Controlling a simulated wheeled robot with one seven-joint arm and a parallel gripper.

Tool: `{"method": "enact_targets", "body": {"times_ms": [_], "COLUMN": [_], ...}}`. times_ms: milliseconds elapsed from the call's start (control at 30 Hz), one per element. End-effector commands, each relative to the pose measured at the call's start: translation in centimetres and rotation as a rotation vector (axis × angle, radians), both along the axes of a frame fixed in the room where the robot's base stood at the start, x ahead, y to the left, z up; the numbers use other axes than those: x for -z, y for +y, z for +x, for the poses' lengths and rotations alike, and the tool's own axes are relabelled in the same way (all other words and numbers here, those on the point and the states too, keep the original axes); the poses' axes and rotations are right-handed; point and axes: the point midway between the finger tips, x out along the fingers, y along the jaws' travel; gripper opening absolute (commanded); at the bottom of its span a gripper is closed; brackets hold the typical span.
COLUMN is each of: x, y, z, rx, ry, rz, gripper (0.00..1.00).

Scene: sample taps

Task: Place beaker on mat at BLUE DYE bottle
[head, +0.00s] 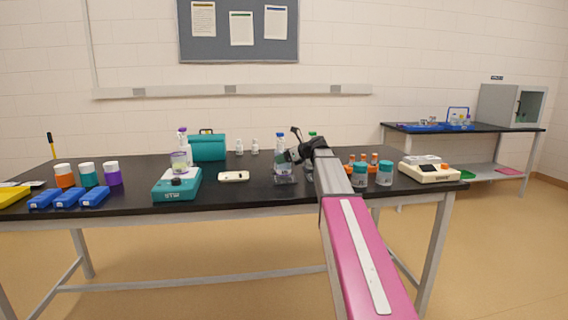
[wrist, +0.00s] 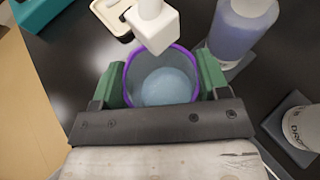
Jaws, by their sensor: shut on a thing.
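In the wrist view, my gripper (wrist: 160,88) is shut on a clear beaker with a purple rim (wrist: 129,80), one green finger on each side. The beaker's inside looks pale blue; I cannot tell whether that is liquid. A white block-shaped spout (wrist: 155,28) overhangs its far rim. A bottle of blue-violet liquid (wrist: 238,32) stands just beyond the beaker to the right, on a grey mat (wrist: 246,63). In the head view, a blue-capped bottle (head: 280,143) stands by my gripper (head: 291,156). The mat under the beaker is hidden in the wrist view.
Another labelled bottle (wrist: 303,128) stands on a grey mat (wrist: 273,122) at the right. A green-capped bottle (head: 312,135) is behind my arm. Teal-lidded jars (head: 385,173) stand right of my arm. A teal device (head: 177,186) and pale flat object (head: 233,176) lie left.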

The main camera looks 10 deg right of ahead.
Motion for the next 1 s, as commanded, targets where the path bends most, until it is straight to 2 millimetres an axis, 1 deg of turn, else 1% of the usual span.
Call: {"method": "enact_targets", "body": {"times_ms": [33,167,533,567,600,633,900,1000], "x": [0.7,2.0,2.4,2.4,2.4,2.4,2.3,2.0], "y": [0.0,0.0,0.0,0.0,0.0,0.0,0.0,-0.1], "z": [-0.1,0.0,0.0,0.0,0.0,0.0,0.0,0.0], "rx": [0.001,0.001,0.001,0.001,0.001,0.001,0.000,0.001], "ry": [0.001,0.000,-0.001,0.000,-0.001,-0.001,-0.001,-0.002], "rz": [0.001,0.000,0.001,0.000,-0.001,-0.001,-0.001,0.000], "gripper": [0.29,0.29,0.29,0.72,0.85,0.94,0.94,0.94]}}
